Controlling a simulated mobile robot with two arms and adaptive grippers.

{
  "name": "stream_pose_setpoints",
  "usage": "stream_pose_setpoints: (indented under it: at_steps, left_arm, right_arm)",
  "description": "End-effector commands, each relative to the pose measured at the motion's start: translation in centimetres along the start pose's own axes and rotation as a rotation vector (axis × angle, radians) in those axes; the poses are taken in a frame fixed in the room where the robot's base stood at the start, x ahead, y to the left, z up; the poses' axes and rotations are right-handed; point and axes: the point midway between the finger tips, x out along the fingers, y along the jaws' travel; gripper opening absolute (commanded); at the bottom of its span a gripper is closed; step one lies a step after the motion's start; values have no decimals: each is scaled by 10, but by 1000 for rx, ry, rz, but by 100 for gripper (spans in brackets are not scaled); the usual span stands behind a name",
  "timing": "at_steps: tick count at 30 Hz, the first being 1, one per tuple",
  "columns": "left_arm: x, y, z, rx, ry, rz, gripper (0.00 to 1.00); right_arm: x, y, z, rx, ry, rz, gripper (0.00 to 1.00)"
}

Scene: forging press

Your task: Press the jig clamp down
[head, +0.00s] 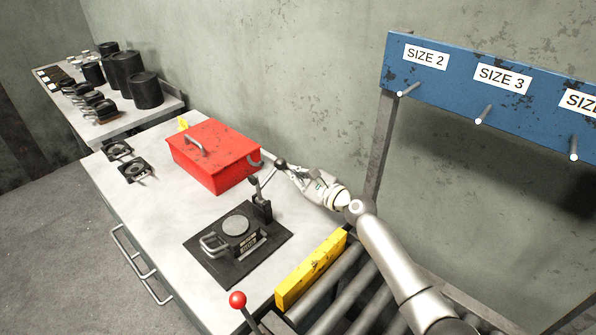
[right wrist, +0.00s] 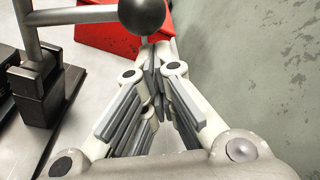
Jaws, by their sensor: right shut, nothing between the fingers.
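The jig clamp (head: 262,207) is a dark upright block at the back right corner of a black jig plate (head: 206,268). Its metal lever ends in a black ball knob (head: 281,162), raised and slanting up to the right. In the right wrist view the knob (right wrist: 142,16) is at the top, with the lever bar (right wrist: 75,14) running left to the clamp block (right wrist: 42,88). My right gripper (head: 289,169) is shut and empty, its fingertips (right wrist: 155,58) right by the knob. I cannot tell whether they touch it. My left gripper is out of view.
A red box (head: 212,160) with handles stands behind the jig on the grey bench (head: 165,225). A yellow block (head: 312,268) and rollers lie at right, with a red-knobbed lever (head: 238,300) in front. A blue rack (head: 450,75) with pegs stands behind my right arm.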

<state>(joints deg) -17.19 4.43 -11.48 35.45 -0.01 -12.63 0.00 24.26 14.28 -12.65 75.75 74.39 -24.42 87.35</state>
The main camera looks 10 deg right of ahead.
Motion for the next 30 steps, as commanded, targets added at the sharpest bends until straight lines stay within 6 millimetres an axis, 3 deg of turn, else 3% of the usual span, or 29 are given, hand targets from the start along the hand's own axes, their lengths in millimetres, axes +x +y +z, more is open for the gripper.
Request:
stream_pose_setpoints:
  at_steps: [30]
  left_arm:
    - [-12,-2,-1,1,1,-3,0]
  right_arm:
    - [-4,-1,16,-70,-1,-10,0]
